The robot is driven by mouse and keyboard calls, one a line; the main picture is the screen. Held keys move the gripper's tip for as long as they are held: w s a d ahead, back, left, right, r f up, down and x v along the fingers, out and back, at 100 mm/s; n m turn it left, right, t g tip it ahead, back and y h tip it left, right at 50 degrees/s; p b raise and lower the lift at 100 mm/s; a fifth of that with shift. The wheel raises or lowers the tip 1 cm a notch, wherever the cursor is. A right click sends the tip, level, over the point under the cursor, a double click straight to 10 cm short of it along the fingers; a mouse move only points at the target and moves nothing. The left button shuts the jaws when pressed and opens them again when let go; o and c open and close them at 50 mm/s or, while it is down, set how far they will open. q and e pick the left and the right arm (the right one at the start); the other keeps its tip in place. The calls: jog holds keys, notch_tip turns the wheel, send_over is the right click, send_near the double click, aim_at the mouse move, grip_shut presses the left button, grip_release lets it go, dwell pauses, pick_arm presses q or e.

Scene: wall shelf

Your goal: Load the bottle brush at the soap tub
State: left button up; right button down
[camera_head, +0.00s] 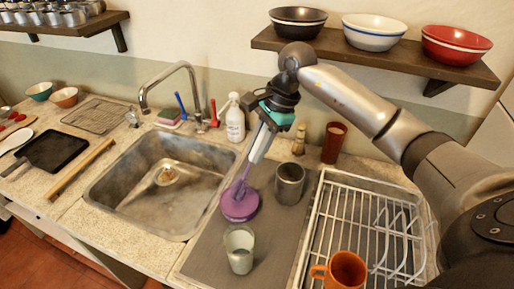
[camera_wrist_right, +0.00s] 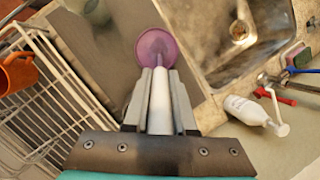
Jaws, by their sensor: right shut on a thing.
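My right gripper (camera_head: 262,140) is shut on the white handle of the bottle brush (camera_head: 260,148), above the counter right of the sink. The brush tilts, its purple lower end pointing down and left. That end meets a round purple thing, which looks like the soap tub (camera_head: 240,203), on the grey mat beside the sink edge. In the right wrist view the white handle (camera_wrist_right: 160,105) lies between the fingers, and the purple disc (camera_wrist_right: 157,46) shows beyond the tip. I cannot tell how deep the tip sits in it. My left gripper is not in view.
A grey metal cup (camera_head: 290,184) and a pale cup (camera_head: 239,250) stand on the mat near the tub. A wire dish rack (camera_head: 345,215) with an orange mug (camera_head: 346,270) is at right. The sink (camera_head: 130,190) is left. A shelf with bowls (camera_head: 372,32) hangs above.

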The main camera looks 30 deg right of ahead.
jog(key=shift+s, duration=0.1)
jog(key=shift+r+p, duration=2.2)
jog(key=shift+r, duration=1.3)
